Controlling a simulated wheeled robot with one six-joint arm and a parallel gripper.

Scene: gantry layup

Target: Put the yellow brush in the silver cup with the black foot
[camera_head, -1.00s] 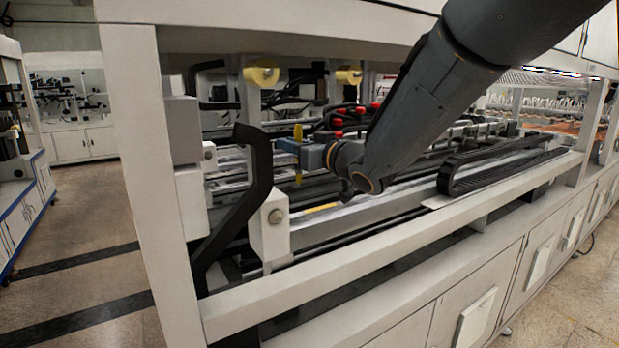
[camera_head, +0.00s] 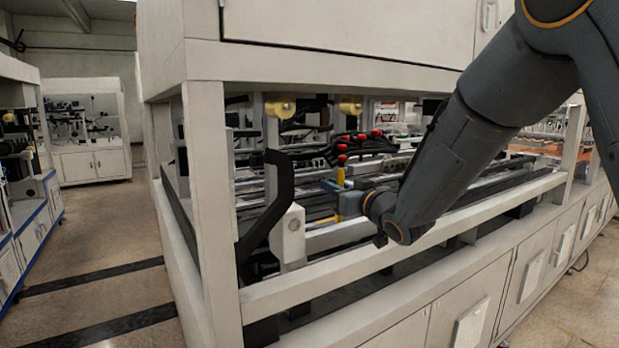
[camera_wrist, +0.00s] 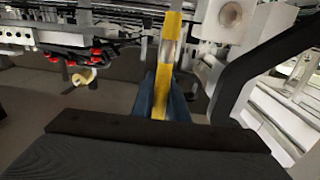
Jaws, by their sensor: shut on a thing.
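My gripper (camera_head: 338,190) is inside the machine frame in the head view, at the end of my arm. It is shut on the yellow brush (camera_wrist: 167,62). In the wrist view the brush stands out between the blue jaws (camera_wrist: 164,102), yellow with a paler, shiny stretch in its middle. I cannot make out the silver cup with the black foot in either view.
A black bent bracket (camera_head: 272,205) and a white block (camera_head: 290,238) stand left of my gripper. Red-capped parts (camera_head: 343,148) lie behind it. The white front rail (camera_head: 400,247) and a post (camera_head: 210,200) bound the opening. Open floor (camera_head: 110,240) lies to the left.

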